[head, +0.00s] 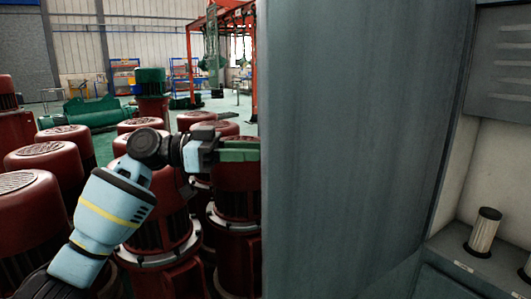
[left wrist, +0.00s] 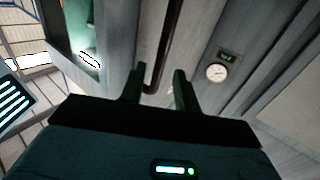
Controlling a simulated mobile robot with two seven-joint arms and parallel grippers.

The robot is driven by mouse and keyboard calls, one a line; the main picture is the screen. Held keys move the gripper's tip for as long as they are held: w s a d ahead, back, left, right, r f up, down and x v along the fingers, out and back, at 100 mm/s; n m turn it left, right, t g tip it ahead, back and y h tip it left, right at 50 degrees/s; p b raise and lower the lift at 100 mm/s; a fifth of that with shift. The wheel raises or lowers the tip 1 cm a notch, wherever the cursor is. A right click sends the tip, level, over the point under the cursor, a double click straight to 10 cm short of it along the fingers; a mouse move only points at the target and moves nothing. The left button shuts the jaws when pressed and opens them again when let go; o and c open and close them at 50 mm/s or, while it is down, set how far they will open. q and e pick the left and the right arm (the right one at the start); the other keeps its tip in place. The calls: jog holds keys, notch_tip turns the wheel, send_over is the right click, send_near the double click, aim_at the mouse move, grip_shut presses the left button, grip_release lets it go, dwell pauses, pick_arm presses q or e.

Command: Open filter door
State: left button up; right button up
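The filter door (head: 360,140) is a large grey panel filling the middle of the head view. It stands swung out, with the cabinet interior visible on its right. My left gripper (head: 240,151) is at the door's left edge, its fingertips partly hidden behind the panel. In the left wrist view, the gripper's two fingers (left wrist: 157,88) are spread apart. A dark bar handle (left wrist: 165,45) on the grey face shows in the gap; I cannot tell whether the fingers reach around it. They do not visibly touch it. My right gripper is not in view.
A metal filter cylinder (head: 484,232) stands on a ledge inside the cabinet at right. Several red motors (head: 30,220) crowd the floor at left, close behind my left arm. A round gauge (left wrist: 216,72) sits right of the handle in the left wrist view.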

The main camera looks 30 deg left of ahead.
pick_arm(q)
jog(key=v, duration=0.2)
jog(key=shift+s+a, duration=0.15)
jog(key=shift+a, duration=0.1)
dwell(0.5)
